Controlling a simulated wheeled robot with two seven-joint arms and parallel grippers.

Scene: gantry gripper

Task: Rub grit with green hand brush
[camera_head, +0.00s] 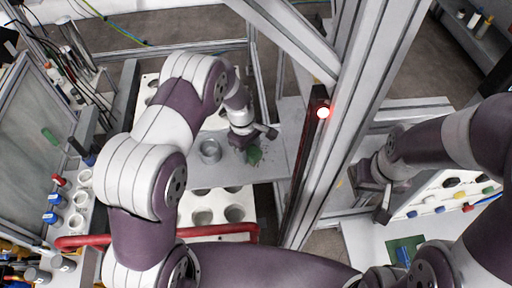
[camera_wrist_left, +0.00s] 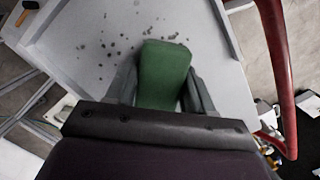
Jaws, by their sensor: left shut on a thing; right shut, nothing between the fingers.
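My left gripper (camera_wrist_left: 160,92) is shut on the green hand brush (camera_wrist_left: 163,72). In the left wrist view the brush sticks out between the fingers, over the grey metal plate (camera_wrist_left: 75,65). Dark grit (camera_wrist_left: 114,45) is scattered on the plate beside and beyond the brush. In the head view the green brush (camera_head: 254,155) shows small at the left gripper (camera_head: 246,146), low over the plate. I cannot tell whether the brush touches the plate. My right gripper (camera_head: 384,208) is at the right, shut and empty, away from the grit.
White holders with round holes (camera_head: 203,214) lie in front. A red bar (camera_head: 160,235) crosses the front, and a frame post (camera_head: 340,120) stands between my arms. Coloured pieces lie on a white board (camera_head: 455,192) at the right.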

